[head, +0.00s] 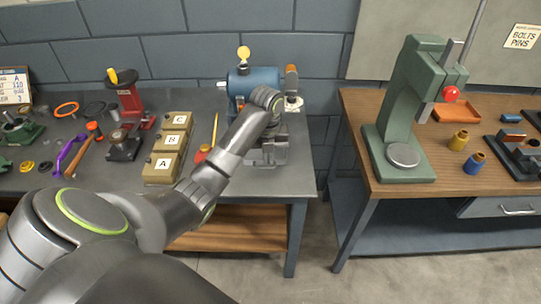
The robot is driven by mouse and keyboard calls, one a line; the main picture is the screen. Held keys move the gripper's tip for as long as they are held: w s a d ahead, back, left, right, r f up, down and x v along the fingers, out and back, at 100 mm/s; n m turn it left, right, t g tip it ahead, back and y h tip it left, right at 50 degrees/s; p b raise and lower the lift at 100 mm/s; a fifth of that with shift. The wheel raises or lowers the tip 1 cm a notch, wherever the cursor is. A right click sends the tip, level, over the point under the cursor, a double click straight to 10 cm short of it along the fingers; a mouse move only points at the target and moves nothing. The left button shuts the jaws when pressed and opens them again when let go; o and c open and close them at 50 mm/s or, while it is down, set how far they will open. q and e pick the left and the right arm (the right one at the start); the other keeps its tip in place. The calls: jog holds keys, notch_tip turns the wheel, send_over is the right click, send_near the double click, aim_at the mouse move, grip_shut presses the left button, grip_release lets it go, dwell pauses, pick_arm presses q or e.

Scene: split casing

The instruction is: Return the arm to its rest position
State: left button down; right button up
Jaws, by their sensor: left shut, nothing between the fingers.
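My left arm (215,175) comes in from the lower left and reaches over the right part of the left bench. Its wrist bends down in front of a blue machine (240,83). My left gripper (267,155) is low over the bench near its right end, shut and empty. The forearm hides part of it, and I cannot tell whether it touches the bench. My right gripper is not in view.
Boxes marked A, B and C (162,168) stand left of my forearm. A red press (130,100) and small tools lie farther left. A gap separates the grey bench (225,185) from the wooden bench (355,125), which bears a green press (405,105).

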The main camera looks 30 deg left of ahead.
pick_arm(q)
jog(key=s+d+f+n+t, duration=0.2)
jog(key=s+f+n, duration=0.7)
jog(key=s+n, duration=0.5)
jog(key=s+r+n+t+y, duration=0.2)
jog(key=s+r+n, duration=0.1)
jog(key=s+n, duration=1.4)
notch_tip(320, 180, down, 28)
jog(key=s+m+g+b, duration=0.1)
jog(key=m+g+b, duration=0.1)
jog(key=b, duration=0.1)
jog(key=s+f+h+b, duration=0.1)
jog(key=s+f, duration=1.4)
jog(key=f, duration=0.2)
jog(key=shift+d+g+b, duration=0.3)
jog(key=shift+g+b, duration=0.05)
jog(key=shift+g, duration=0.05)
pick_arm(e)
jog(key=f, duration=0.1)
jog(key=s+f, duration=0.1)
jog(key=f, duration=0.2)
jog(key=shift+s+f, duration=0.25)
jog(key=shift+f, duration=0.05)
